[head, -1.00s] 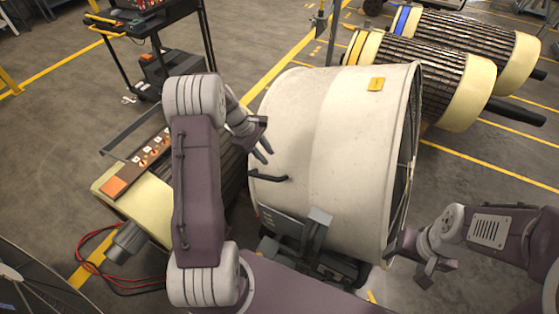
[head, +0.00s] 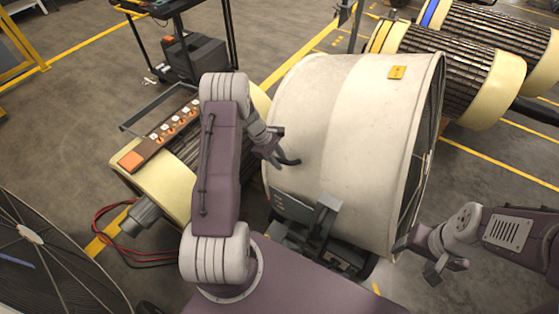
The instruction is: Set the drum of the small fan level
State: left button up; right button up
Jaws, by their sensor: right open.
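The fan's off-white drum (head: 345,140) fills the middle of the head view, with its grille at the right end and a yellow label (head: 397,72) on top. It sits on a dark low stand (head: 318,245) with a grey bracket (head: 325,215). A black bar handle (head: 289,161) sticks out at the drum's left side. My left gripper (head: 277,153) is at this handle; its fingers are mostly hidden, so I cannot tell whether they grip it. My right gripper (head: 440,268) is open and empty, close beside the drum's lower right rim. The drum's exact tilt is hard to judge.
Another fan's grille (head: 45,250) shows at the lower left. A cream rotor (head: 165,185) with a switch panel lies left of the drum, red cables (head: 118,225) beside it. More rotors (head: 485,85) stand at the back right. A black cart (head: 180,50) stands behind.

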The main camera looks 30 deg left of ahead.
pick_arm(q)
grip_shut()
dwell(1.4)
